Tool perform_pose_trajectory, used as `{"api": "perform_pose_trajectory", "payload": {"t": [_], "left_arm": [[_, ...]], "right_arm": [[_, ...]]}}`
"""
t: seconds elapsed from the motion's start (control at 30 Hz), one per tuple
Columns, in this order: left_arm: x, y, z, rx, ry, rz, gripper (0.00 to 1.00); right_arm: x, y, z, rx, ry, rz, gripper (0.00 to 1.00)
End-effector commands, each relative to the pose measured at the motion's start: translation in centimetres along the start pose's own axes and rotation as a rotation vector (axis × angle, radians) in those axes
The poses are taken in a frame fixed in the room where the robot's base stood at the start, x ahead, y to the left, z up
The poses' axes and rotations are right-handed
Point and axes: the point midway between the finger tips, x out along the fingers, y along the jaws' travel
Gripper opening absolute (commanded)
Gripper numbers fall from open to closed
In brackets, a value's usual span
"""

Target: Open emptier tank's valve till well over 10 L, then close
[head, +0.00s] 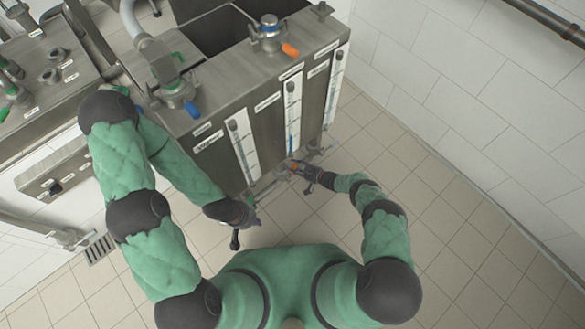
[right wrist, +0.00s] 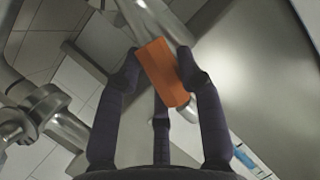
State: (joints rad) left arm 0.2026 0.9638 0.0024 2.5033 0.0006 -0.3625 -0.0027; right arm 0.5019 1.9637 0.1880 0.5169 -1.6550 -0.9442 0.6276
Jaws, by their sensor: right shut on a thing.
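A steel tank block (head: 262,95) carries upright level gauges on its front. My right gripper (head: 298,169) is at the pipework below the middle gauge. In the right wrist view its fingers are shut on an orange valve handle (right wrist: 162,72), which lies tilted between them. My left gripper (head: 240,222) is below the left gauge; its fingers are unclear.
Another steel unit (head: 45,75) stands left. The tiled floor at the right (head: 450,230) is clear.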

Motion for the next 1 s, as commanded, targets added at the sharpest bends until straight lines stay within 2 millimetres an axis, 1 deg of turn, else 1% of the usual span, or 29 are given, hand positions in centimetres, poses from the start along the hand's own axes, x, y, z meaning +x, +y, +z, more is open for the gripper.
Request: {"api": "perform_pose_trajectory", "payload": {"t": [0.2,0.6,0.63,0.67,0.7,0.73,1.0], "left_arm": [[0.02,-0.01,0.00,0.000,0.000,0.000,0.00],[0.00,0.00,0.00,0.000,0.000,0.000,0.00],[0.00,0.00,0.00,0.000,0.000,0.000,0.00],[0.00,0.00,0.00,0.000,0.000,0.000,0.00],[0.00,0.00,0.00,0.000,0.000,0.000,0.00],[0.00,0.00,0.00,0.000,0.000,0.000,0.00],[0.00,0.00,-0.01,0.000,0.000,0.000,0.00]], "right_arm": [[0.01,0.43,0.17,0.060,0.011,-0.027,0.00],[-0.06,0.50,0.17,0.076,0.010,-0.034,0.00],[-0.06,0.50,0.17,0.076,0.010,-0.034,0.40],[-0.06,0.50,0.17,0.076,0.010,-0.034,0.48],[-0.06,0.50,0.18,0.076,0.010,-0.034,0.60],[-0.07,0.51,0.18,0.076,0.010,-0.033,0.63],[-0.13,0.62,0.14,0.074,0.011,-0.031,0.63]]}}
